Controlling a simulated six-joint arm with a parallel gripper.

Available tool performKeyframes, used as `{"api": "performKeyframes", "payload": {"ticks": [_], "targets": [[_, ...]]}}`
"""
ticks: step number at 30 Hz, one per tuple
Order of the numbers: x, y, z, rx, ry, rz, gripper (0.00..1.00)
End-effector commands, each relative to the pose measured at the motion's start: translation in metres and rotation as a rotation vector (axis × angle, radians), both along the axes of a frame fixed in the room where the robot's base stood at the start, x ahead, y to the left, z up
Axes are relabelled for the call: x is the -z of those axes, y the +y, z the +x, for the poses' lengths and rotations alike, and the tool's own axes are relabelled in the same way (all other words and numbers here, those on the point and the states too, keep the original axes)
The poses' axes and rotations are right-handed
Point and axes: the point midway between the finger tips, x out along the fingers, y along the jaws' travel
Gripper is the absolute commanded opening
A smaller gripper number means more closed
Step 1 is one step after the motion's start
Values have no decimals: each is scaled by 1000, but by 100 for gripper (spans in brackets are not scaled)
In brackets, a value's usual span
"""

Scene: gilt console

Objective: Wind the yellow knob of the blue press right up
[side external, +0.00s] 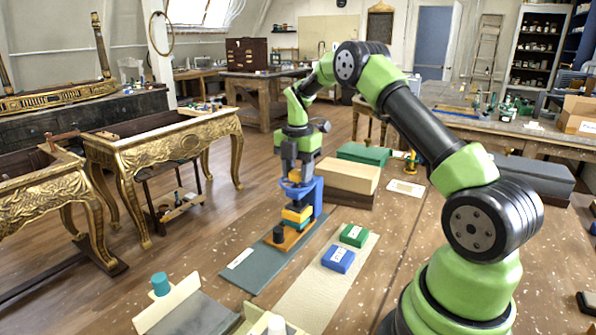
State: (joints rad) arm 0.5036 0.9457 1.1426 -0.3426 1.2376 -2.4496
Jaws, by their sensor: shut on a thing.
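The blue press (317,196) stands upright on an orange base plate (282,246). Its yellow knob (294,177) is at the top, partly covered by the fingers. My gripper (296,172) points straight down from above and is shut on the yellow knob. Below the blue arm of the press, a yellow block (297,214) sits in the press over the base. Whether the press touches this block is too small to tell. A dark round peg (279,234) stands at the near end of the base.
The press stands on a grey-green mat (252,270). A green box (354,235) and a blue box (338,258) lie on a pale mat at right. Stacked wooden blocks (348,177) stand close behind the press. A tray with a teal cylinder (160,284) is at front left.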

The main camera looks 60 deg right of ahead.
Motion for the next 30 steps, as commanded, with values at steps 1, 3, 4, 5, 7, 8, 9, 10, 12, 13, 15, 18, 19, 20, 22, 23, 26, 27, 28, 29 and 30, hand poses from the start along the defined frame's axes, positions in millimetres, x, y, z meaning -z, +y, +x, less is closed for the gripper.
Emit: {"api": "performKeyframes", "payload": {"ticks": [1, 3, 4, 5, 7, 8, 9, 10, 12, 13, 15, 18, 19, 20, 22, 23, 26, 27, 28, 29, 30], "targets": [[3, 0, -1, -30, 6, 2, 15], [3, 0, -1, -70, 6, 2, 15], [3, 0, -1, -87, 6, 2, 15], [3, 0, -1, -100, 6, 2, 15], [3, 0, -1, -129, 6, 2, 15], [3, 0, -1, -140, 6, 2, 15], [3, 0, -1, -152, 6, 2, 15], [3, 0, -1, -160, 6, 2, 15], [3, 0, -1, -176, 6, 3, 15], [3, 0, -1, -181, 6, 3, 15], [3, 0, 0, -189, 6, 3, 15], [3, 0, 0, -196, 6, 3, 15], [3, 0, 0, -197, 6, 3, 15], [3, 1, 0, -197, 6, 4, 15], [3, 1, 0, -197, 6, 4, 15], [3, 1, 0, -197, 6, 4, 15], [3, 1, 0, -196, 6, 4, 15], [3, 1, 0, -196, 6, 4, 15], [3, 1, 0, -196, 6, 4, 15], [3, 1, 0, -196, 6, 4, 46], [3, 1, 0, -196, 6, 4, 55]]}}
